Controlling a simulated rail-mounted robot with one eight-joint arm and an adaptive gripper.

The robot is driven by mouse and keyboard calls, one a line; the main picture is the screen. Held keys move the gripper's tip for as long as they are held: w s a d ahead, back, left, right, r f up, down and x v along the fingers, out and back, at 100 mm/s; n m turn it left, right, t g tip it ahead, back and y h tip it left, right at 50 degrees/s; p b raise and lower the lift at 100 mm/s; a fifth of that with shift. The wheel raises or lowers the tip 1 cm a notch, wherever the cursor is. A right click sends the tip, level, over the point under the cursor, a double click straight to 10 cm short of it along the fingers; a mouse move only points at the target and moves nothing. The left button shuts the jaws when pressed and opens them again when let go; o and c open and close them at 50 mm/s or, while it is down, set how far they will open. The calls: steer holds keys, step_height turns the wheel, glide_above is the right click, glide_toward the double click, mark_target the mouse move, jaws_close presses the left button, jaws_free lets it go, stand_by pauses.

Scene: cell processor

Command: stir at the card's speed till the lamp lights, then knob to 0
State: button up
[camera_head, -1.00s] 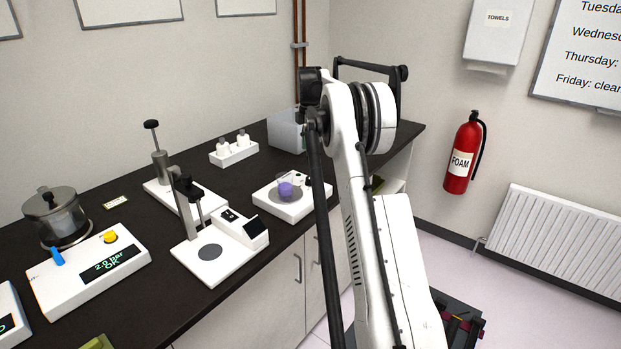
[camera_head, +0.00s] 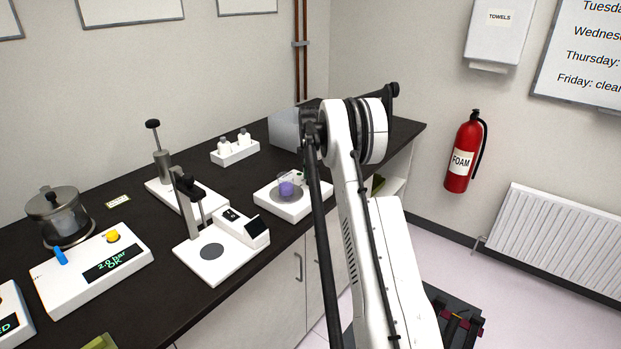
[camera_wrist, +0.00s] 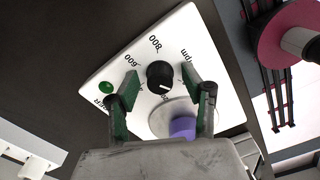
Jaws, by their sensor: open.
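The white stirrer (camera_head: 293,203) stands on the dark bench, with a clear beaker of purple liquid (camera_head: 286,188) on its round plate. In the wrist view, the stirrer's black knob (camera_wrist: 160,75) has dial marks including 600, 800 and rpm; its exact setting is hard to read. The lamp (camera_wrist: 106,88) looks green; I cannot tell whether it is lit. My gripper (camera_wrist: 159,85) is open, its fingers either side of the knob in the picture; contact is not visible. The purple liquid (camera_wrist: 182,127) shows near the right finger. A small card (camera_head: 118,201) on the bench is unreadable.
A white device with a post (camera_head: 222,250) stands left of the stirrer. A box (camera_head: 132,268) showing 2.0 bar OK and a metal pot (camera_head: 60,215) stand further left. A white bottle rack (camera_head: 234,154) and a grey box (camera_head: 285,130) are behind.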

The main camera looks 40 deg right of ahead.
jaws_close()
